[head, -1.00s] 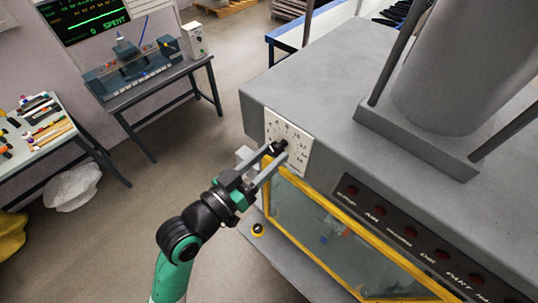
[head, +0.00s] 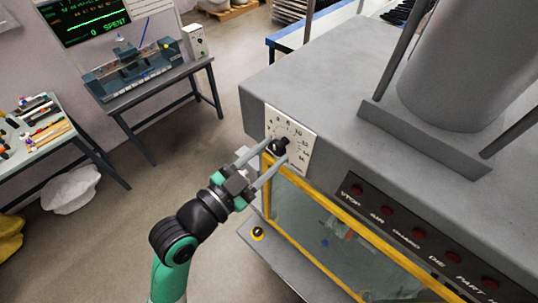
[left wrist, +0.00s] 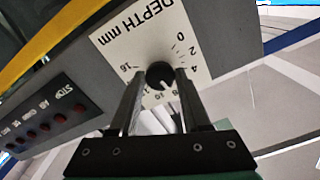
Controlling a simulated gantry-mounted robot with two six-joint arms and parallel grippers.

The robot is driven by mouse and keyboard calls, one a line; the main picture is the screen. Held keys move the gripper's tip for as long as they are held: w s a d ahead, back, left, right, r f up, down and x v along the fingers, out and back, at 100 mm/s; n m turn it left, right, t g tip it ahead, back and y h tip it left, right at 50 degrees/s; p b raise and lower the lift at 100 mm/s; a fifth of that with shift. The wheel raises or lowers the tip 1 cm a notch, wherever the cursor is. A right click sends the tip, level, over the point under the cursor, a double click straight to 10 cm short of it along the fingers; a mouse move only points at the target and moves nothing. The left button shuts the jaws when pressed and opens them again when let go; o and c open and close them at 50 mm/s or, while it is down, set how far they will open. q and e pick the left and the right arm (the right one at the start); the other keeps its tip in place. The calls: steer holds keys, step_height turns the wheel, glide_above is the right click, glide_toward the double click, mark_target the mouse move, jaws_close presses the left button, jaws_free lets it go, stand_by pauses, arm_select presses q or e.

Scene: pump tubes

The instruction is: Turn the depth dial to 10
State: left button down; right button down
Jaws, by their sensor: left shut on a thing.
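The depth dial's black knob (head: 279,147) sits on a white numbered plate (head: 300,128) on the grey machine's end face. In the left wrist view the plate (left wrist: 118,42) reads DEPTH mm, and the knob (left wrist: 160,72) is between my fingertips. My left gripper (head: 275,152) is shut on the knob, one finger on each side; it also shows in the left wrist view (left wrist: 160,82). A small pale mark shows on the knob's lower side there, near the 8 and 10, but its exact reading is unclear. My right gripper is not in view.
A yellow-framed window (head: 330,235) lies just below the dial. A panel of red buttons (head: 420,235) is to its right. A bench with a tube fixture (head: 130,70) and a table of small items (head: 40,130) stand at left. Floor is clear between.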

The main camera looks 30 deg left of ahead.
arm_select(q)
steer(key=m, duration=0.7)
stand_by(0.5)
steer(key=shift+c, duration=1.8)
jaws_free()
